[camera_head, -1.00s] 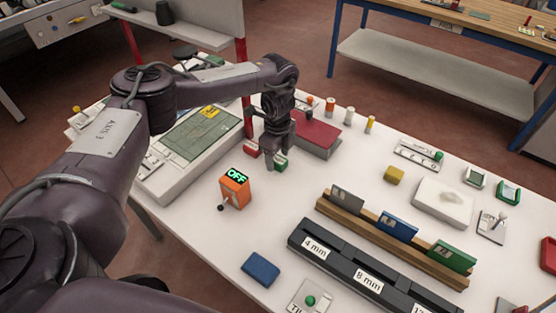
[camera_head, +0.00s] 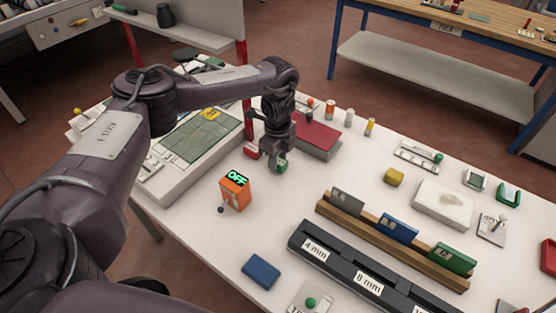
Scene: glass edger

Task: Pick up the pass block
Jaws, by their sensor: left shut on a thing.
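A small green block (camera_head: 282,167) stands on the white table beside the grey console, and I take it to be the pass block. My left gripper (camera_head: 276,161) reaches down from above and is shut on the green block, with its fingers hiding part of it. The block appears to be at table level; I cannot tell whether it is clear of the surface. A small red block (camera_head: 252,151) lies just left of the gripper. My right gripper is not in view.
An orange box reading OFF (camera_head: 236,191) stands in front of the gripper. A dark red pad (camera_head: 318,137) on a grey base lies close to its right. The console (camera_head: 196,149) is to the left. The table between the orange box and the wooden rack (camera_head: 345,225) is clear.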

